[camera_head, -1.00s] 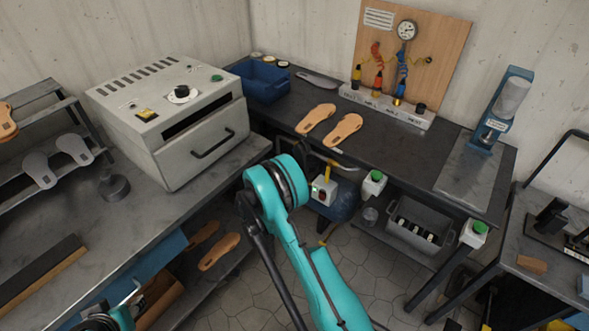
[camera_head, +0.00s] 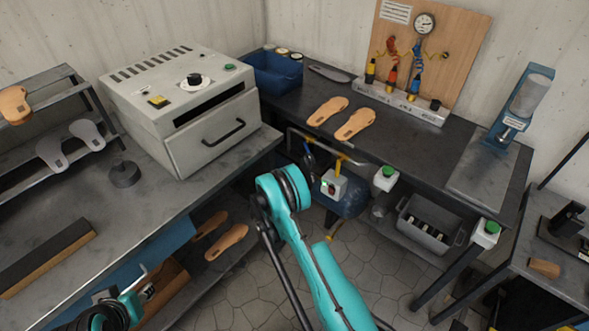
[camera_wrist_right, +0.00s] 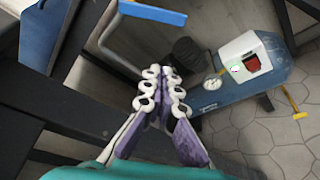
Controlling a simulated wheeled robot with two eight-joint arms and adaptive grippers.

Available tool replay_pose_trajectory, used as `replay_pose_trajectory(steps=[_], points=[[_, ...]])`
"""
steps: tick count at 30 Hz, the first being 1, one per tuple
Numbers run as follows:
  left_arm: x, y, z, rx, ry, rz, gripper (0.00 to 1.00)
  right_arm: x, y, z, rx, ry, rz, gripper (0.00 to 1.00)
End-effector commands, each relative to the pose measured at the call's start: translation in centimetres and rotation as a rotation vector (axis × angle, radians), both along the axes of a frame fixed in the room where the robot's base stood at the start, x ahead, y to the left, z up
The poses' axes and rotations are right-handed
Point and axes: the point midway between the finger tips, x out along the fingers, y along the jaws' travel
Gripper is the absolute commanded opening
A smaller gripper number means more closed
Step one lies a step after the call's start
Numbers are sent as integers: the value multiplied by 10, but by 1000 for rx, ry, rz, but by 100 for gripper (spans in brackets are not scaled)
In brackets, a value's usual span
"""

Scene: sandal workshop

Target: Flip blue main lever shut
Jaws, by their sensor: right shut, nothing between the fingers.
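A blue flat bar (camera_wrist_right: 152,13), which looks like the lever, sits by a bent grey pipe at the top of the right wrist view. My right gripper (camera_wrist_right: 161,76) is shut and empty, below the bar and apart from it. In the head view my right arm (camera_head: 325,275) reaches up from the bottom and its gripper is hidden. The lever cannot be made out clearly there.
A blue compressor (camera_wrist_right: 235,95) with a white switch box (camera_wrist_right: 252,58) stands right of my gripper. Dark bench framing (camera_wrist_right: 40,100) is close on the left. Two tan soles (camera_head: 352,124) lie on the bench (camera_head: 410,150). Tiled floor (camera_head: 265,280) is open below.

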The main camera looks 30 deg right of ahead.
Motion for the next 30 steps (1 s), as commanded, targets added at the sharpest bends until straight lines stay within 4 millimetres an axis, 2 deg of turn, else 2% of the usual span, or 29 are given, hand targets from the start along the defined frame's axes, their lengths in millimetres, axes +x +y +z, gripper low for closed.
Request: replay_pose_trajectory(steps=[11, 19, 30], points=[[0, 0, -28, 0, 0, 0, 40, 49, -64, -18, 0, 0, -4, 0], [0, 0, -38, 0, 0, 0, 40, 23, -73, 2, 0, 0, -1, 0], [0, 0, -39, 0, 0, 0, 40, 18, -75, 7, 0, 0, -1, 0]])
